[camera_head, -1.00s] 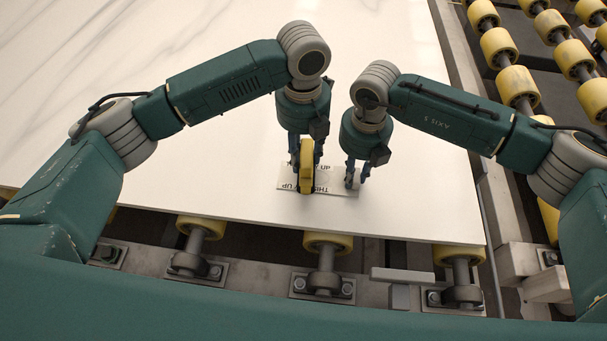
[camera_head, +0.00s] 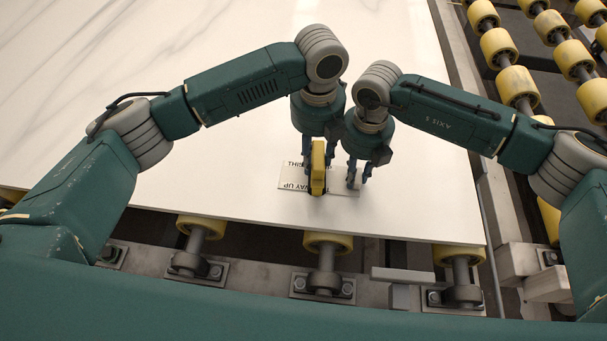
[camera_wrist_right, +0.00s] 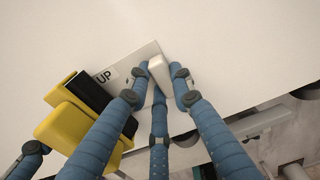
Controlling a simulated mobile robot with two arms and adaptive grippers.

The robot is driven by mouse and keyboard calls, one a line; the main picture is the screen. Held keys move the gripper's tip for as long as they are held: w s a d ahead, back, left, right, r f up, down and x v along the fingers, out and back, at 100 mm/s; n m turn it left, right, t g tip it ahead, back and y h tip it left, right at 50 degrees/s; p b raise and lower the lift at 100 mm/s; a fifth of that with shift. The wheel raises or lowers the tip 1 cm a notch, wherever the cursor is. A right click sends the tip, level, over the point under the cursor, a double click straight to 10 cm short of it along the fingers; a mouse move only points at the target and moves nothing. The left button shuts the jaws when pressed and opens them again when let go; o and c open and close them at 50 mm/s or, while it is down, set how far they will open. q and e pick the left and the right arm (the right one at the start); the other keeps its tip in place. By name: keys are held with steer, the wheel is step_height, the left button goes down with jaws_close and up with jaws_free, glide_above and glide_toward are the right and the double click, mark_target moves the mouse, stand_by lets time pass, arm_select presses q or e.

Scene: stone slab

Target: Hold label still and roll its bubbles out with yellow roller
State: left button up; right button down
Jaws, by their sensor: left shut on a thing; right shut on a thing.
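The white label (camera_head: 295,184) with black lettering lies on the slab near its front edge; part of the lettering is hidden behind the roller. The roller shows in the right wrist view (camera_wrist_right: 68,125) with a black part beside the label's "UP". My right gripper (camera_head: 357,178) is at the label's right end. In the right wrist view, its blue fingers are around a small white block (camera_wrist_right: 160,72) resting at the label's end.
The pale veined stone slab (camera_head: 230,140) is clear around the label. Its front edge lies just below the label. Yellow conveyor rollers (camera_head: 328,242) and a metal frame stand below that edge. More yellow conveyor rollers (camera_head: 515,83) are at the right.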

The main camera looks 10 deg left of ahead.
arm_select(q)
steer(key=shift+s+d+r, duration=0.1)
steer(key=shift+s+d, duration=0.1)
steer(key=shift+d, duration=0.8)
arm_select(e)
steer(key=shift+s+a+r, duration=0.1)
steer(key=shift+a, duration=0.3)
arm_select(q)
steer(key=shift+a, duration=1.05)
steer(key=shift+w+a, duration=0.15)
steer(key=shift+a, duration=1.1)
arm_select(e)
steer(key=shift+d, duration=0.25)
arm_select(q)
steer(key=a+r, duration=0.7)
steer(key=r, duration=0.1)
steer(key=shift+r, duration=0.4)
steer(key=shift+w, duration=0.1)
